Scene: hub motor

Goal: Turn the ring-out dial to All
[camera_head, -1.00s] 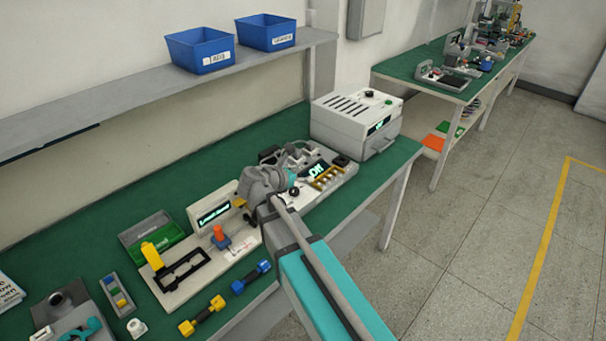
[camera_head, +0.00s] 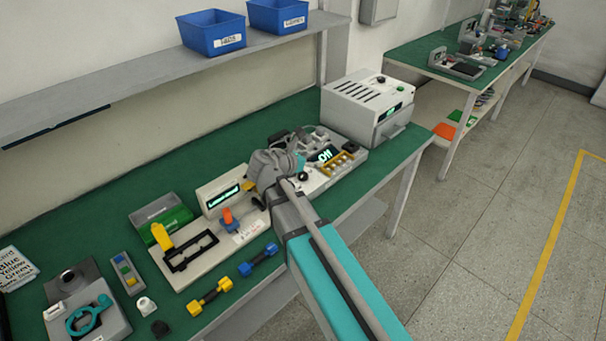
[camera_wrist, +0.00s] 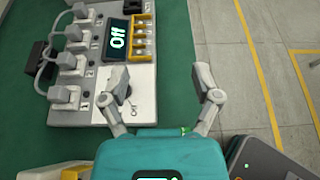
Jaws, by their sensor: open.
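The ring-out panel, a light board with a lit display (camera_head: 326,155), lies on the green bench. In the wrist view the display (camera_wrist: 117,37) reads "Off". Several grey plugs (camera_wrist: 68,97) with cables line its left side, and a yellow rack (camera_wrist: 144,38) is on its right. A small dark knob (camera_head: 303,176) shows near my gripper in the head view; I cannot tell its pointer setting. My gripper (camera_wrist: 166,86) is open and empty. Its left finger overlaps the white plate (camera_wrist: 98,85) and hides part of it.
A white vented unit (camera_head: 366,105) stands behind the panel. A fixture with an orange knob (camera_head: 228,216), a green tray (camera_head: 162,218) and yellow and blue dumbbell-like parts (camera_head: 259,260) lie left and in front. Blue bins (camera_head: 212,32) sit on the shelf. Floor is clear at right.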

